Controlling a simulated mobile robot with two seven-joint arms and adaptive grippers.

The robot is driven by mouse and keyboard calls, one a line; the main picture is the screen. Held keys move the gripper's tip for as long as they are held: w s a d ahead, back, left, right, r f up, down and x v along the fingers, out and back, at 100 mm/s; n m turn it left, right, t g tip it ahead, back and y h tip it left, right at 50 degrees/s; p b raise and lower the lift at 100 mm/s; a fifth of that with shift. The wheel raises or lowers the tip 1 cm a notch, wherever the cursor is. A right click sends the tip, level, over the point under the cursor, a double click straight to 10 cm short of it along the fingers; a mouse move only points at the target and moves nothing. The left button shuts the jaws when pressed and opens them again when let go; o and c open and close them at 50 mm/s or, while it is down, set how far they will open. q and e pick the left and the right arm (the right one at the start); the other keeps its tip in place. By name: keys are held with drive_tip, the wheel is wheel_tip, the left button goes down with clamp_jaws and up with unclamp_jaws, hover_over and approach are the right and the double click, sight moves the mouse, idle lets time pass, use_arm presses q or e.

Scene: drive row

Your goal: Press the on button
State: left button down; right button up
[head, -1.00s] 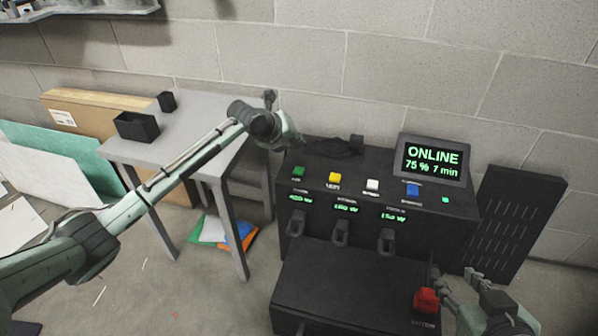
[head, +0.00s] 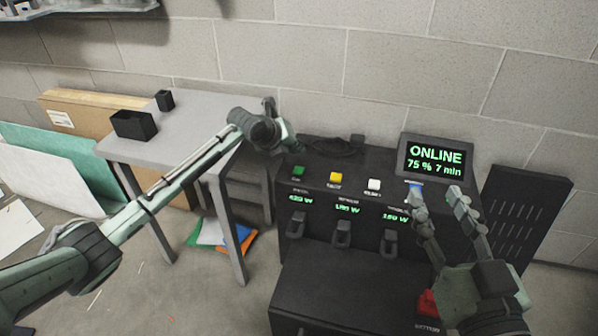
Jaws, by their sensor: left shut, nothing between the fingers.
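A black console (head: 300,262) stands against the wall. Its sloped panel has a green button (head: 298,172) at the left, with a small label too blurred to read surely. Then come a yellow button (head: 336,177), a white button (head: 374,184) and a blue button (head: 414,184), partly hidden by my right gripper. The screen (head: 434,160) reads "ONLINE 75 % 7 min". My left gripper (head: 288,143) is shut and empty, just behind and above the green button; contact is not visible. My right gripper (head: 437,194) is open and empty, fingers pointing up over the panel's right part.
A red switch (head: 428,303) on the lower right of the console is partly covered by my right gripper. A grey table (head: 190,115) with two black boxes (head: 134,124) stands left. Black sockets (head: 342,233) line the console front. A dark slotted panel (head: 524,212) leans right.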

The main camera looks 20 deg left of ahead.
sight(297, 171)
use_arm(q)
drive_tip(key=shift+f+b, duration=0.6)
drive_tip(key=shift+f, duration=0.05)
drive_tip(key=shift+f+b, duration=0.45)
drive_tip(key=shift+f, duration=0.95)
use_arm(e)
wheel_tip(297, 171, up, 9)
drive_tip(key=s+a+t+y, duration=0.1)
drive_tip(key=s+t+y, duration=0.1)
drive_tip(key=t, duration=0.3)
drive_tip(key=shift+s+f, duration=0.15)
drive_tip(key=shift+s, duration=0.2)
use_arm(q)
drive_tip(key=shift+f, duration=0.1)
drive_tip(key=shift+f, duration=0.25)
drive_tip(key=shift+f, duration=0.55)
drive_tip(key=shift+r, duration=0.1)
drive_tip(key=shift+r+p, duration=0.75)
drive_tip(key=shift+r, duration=0.05)
use_arm(e)
drive_tip(key=shift+r, duration=0.95)
